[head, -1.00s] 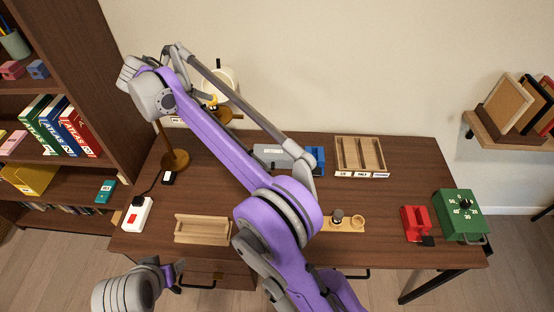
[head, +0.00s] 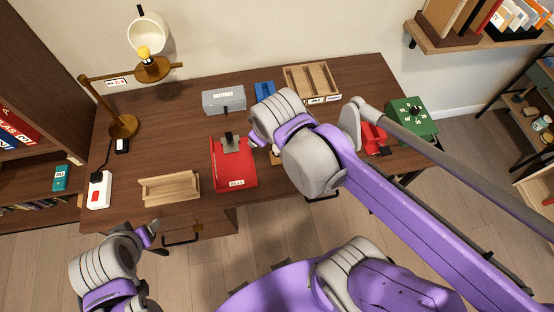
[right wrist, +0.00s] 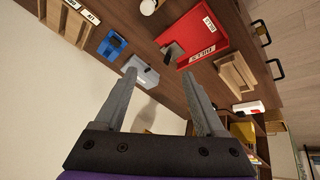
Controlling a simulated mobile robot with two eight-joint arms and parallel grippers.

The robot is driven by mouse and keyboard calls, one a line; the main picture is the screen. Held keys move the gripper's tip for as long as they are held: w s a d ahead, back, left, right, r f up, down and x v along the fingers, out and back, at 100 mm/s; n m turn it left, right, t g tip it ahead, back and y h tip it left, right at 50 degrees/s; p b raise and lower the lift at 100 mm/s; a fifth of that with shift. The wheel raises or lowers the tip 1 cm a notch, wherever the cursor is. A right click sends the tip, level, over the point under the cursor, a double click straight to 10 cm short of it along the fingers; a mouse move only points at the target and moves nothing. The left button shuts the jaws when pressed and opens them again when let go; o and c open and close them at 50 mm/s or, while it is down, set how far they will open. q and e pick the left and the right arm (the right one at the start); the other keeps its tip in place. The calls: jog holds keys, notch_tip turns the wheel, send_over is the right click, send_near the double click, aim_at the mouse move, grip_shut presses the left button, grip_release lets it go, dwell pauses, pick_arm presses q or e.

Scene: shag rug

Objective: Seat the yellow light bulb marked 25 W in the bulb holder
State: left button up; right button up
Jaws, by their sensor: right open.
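The yellow bulb (head: 143,52) stands upright at the brown disc (head: 154,70) of the desk lamp, at the back left in the head view. Its lower end meets the disc; I cannot tell how deep it sits. Its marking is too small to read. The lamp's white shade (head: 148,34) is behind and above it. My right gripper (right wrist: 160,78) is open with nothing between its fingers, well to the right of the lamp. In the head view my right wrist hides its fingers. My left gripper (head: 150,233) is off the desk's front left edge; its jaws are unclear.
A grey batteries box (head: 223,100), red bills tray (head: 235,178) and wooden rack (head: 169,189) stand on the desk (head: 190,150). A compartment tray (head: 312,83) and green timer box (head: 411,121) are farther right. A white power strip (head: 100,190) lies front left.

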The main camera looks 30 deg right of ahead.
jog(key=s+f+m, duration=0.4)
jog(key=s+f, duration=0.1)
jog(key=s, duration=0.1)
jog(key=shift+s+d+f+y, duration=0.25)
jog(key=shift+y, duration=0.05)
dwell(0.8)
